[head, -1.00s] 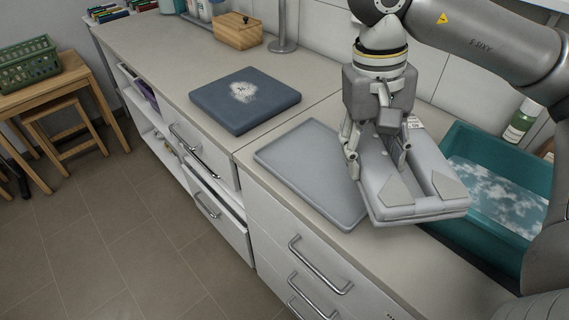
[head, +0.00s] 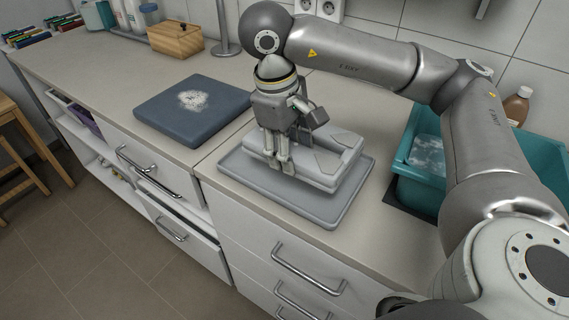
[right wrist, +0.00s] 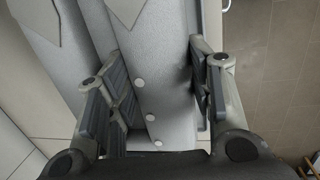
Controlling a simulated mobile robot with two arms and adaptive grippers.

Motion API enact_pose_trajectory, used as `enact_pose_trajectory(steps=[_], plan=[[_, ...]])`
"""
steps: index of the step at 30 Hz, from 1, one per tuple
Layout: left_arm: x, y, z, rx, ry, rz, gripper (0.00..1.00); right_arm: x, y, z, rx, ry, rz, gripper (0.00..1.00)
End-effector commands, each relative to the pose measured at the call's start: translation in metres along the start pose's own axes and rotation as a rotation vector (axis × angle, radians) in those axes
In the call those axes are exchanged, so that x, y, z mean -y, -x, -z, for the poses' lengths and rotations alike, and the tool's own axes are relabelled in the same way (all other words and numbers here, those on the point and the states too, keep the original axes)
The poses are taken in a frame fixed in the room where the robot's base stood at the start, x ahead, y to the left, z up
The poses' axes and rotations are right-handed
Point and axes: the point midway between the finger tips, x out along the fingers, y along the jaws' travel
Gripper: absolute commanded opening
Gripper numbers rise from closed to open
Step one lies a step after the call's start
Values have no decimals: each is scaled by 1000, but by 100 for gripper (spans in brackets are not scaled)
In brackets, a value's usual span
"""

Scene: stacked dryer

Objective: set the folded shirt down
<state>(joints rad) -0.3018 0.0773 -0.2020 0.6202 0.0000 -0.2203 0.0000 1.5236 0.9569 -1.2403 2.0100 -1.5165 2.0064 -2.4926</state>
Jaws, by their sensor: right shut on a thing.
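The folded shirt (head: 328,165) is light grey, with pointed flaps on top, and lies flat over the grey tray (head: 318,212) in the head view. I cannot tell whether it touches the tray or hangs just above it. My right gripper (head: 278,165) points down and is shut on the shirt's left end. In the right wrist view the fingers (right wrist: 157,62) stand on both sides of a strip of the shirt (right wrist: 160,95) with several pale buttons. My left gripper is not in view.
A dark blue folded item (head: 190,112) with a white print lies left of the tray. A teal basin (head: 412,185) stands to the right, partly behind my right arm. A wooden box (head: 176,40) is at the back. The counter's front edge runs close to the tray.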

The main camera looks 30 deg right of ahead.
Motion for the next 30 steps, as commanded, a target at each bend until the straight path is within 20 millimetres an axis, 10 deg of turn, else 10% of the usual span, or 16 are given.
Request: enact_pose_trajectory(steps=[30], plan=[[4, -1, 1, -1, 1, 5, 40, -8, -67, 30, -4, -3, -1, 4]])
